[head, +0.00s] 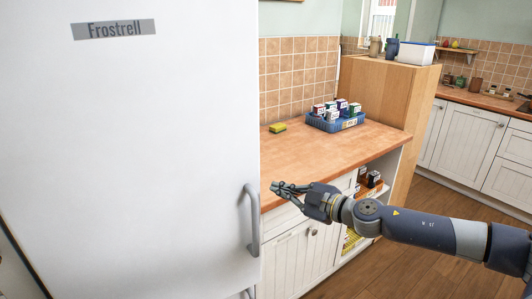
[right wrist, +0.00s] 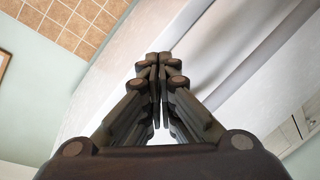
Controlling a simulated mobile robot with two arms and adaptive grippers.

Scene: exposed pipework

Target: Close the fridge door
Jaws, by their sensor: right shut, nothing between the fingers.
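The white fridge door (head: 130,150) fills the left of the head view, with a "Frostrell" label (head: 114,29) near its top. A grey vertical handle (head: 252,220) is on its right edge. The door looks flush in this view, but I cannot tell whether it is fully closed. My right gripper (head: 276,188) is shut and empty, a little to the right of the handle, in front of the counter. In the right wrist view its fingers (right wrist: 158,62) meet, with a pale surface behind them. My left gripper is not in view.
A wooden counter (head: 340,148) stands right of the fridge, with a yellow sponge (head: 277,128) and a blue basket (head: 336,122) of small boxes on it. A tall wooden cabinet (head: 385,90) stands beyond. Wood floor (head: 420,190) is open at the right.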

